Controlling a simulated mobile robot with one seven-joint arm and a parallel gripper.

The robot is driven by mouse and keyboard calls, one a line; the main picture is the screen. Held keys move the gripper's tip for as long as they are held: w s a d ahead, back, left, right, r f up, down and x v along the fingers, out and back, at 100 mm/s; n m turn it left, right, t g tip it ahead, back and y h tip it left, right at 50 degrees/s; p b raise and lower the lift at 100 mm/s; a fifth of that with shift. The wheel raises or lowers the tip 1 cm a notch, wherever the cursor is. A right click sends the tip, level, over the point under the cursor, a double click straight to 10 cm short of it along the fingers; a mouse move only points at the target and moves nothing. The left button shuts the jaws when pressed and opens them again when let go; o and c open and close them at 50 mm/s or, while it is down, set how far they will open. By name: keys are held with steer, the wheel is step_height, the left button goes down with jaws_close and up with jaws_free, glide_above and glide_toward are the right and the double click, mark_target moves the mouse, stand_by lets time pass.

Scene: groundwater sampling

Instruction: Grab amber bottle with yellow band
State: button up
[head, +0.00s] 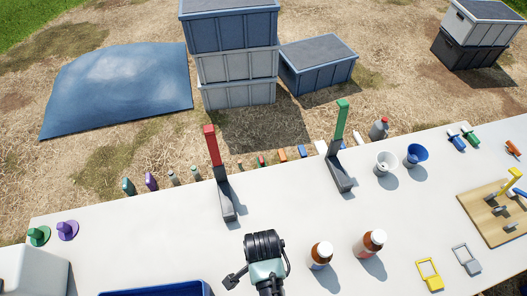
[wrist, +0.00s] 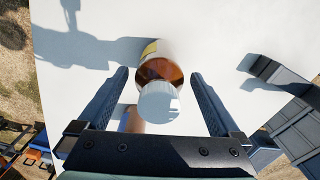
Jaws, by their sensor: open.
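An amber bottle with a white cap (wrist: 160,75) shows in the wrist view, with a patch of yellow on its side near the top of the picture. My gripper (wrist: 158,78) is open, with one finger on each side of this bottle and a visible gap to both. In the head view, two amber bottles with white caps stand upright near the table's front edge, a left one (head: 321,254) and a right one (head: 371,241).
The white table (head: 150,245) has clear room around the bottles. A red-topped stand (head: 213,150) and a green-topped stand (head: 340,130) rise behind. A yellow frame (head: 430,274) and a grey frame (head: 467,259) lie to the right. A blue tray (head: 155,289) is at lower left.

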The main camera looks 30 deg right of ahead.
steer(key=shift+f, duration=1.9)
jaws_close()
